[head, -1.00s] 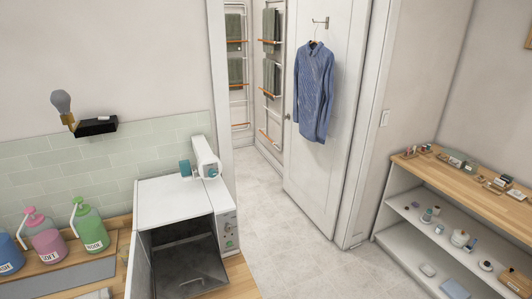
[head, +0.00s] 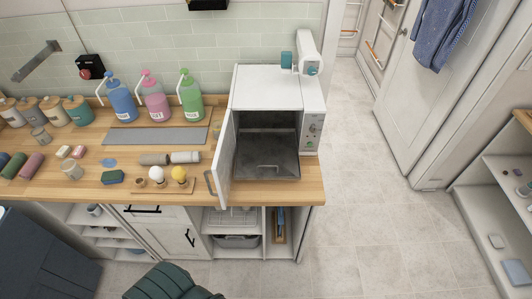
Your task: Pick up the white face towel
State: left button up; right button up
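I cannot make out a white face towel for certain. A small white roll (head: 185,157) lies on the wooden counter, left of the open oven door; it is too small to tell whether it is cloth. A grey-brown roll (head: 154,158) lies at its left end. Several dark rolls, among them a maroon one (head: 31,166), lie at the counter's left end. Neither of my grippers is in view.
A white oven (head: 268,88) stands on the counter's (head: 235,196) right end, its door (head: 224,158) open. Blue, pink and green (head: 190,100) pump bottles stand behind a grey mat (head: 155,137). A dark green ribbed object (head: 168,283) is at the bottom. Floor is clear right of the counter.

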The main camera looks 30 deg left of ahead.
aim_at(192, 156)
jog(key=u, duration=1.9)
